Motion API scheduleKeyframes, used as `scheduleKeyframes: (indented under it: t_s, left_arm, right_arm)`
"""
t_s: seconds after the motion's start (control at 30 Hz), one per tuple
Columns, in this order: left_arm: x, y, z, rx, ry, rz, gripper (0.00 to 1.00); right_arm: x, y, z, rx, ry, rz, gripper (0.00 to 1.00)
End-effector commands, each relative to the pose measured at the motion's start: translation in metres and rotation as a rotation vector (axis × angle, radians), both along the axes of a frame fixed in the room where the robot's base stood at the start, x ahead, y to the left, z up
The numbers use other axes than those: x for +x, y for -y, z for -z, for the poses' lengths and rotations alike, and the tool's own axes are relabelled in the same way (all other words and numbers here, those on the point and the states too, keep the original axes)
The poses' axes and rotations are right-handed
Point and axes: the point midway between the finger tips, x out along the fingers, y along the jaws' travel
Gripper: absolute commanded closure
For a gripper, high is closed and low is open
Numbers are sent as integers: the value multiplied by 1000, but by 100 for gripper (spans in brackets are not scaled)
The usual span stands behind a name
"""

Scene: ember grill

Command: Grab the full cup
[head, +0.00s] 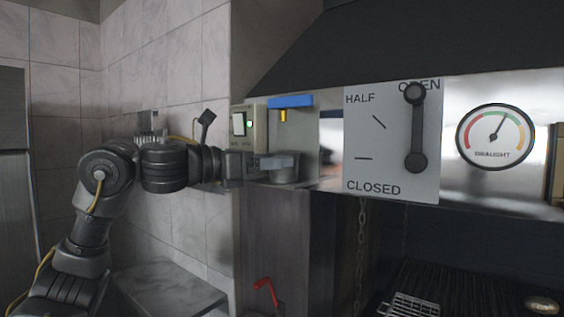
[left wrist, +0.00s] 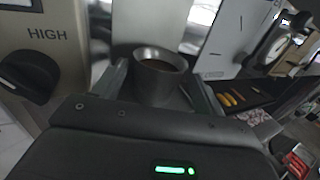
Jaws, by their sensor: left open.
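The cup (head: 285,172) is a grey metal cup under the blue-topped dispenser (head: 291,102) on the wall. In the left wrist view the cup (left wrist: 158,77) stands upright with dark liquid inside. My left gripper (head: 272,163) reaches in from the left at the cup's height. In the left wrist view its two open fingers (left wrist: 154,88) lie on either side of the cup, which sits between them. Whether the fingers touch the cup I cannot tell. My right gripper is not in view.
A lever plate (head: 384,150) marked HALF and CLOSED and a draught gauge (head: 495,136) are to the right. A dark grill (head: 470,290) lies below right. A dark knob (left wrist: 35,78) is close to the left finger.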

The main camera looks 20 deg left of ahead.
Motion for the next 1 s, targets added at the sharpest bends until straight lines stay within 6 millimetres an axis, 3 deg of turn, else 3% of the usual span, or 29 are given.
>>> scheduleKeyframes:
  t_s: [0.03, 0.13, 0.5, 0.8, 1.0]
  left_arm:
    - [6, 6, -6, -3, -6, 4, 29]
    - [16, 15, -5, -1, -4, 4, 29]
    - [25, 22, 0, -1, -1, 0, 29]
    - [25, 22, 0, -1, -1, 1, 67]
    - [24, 22, -1, -1, 0, 1, 67]
  right_arm:
    - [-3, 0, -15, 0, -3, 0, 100]
    - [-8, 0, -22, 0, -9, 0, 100]
    - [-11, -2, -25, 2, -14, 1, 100]
    - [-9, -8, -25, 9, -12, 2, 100]
    - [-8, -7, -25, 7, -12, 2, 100]
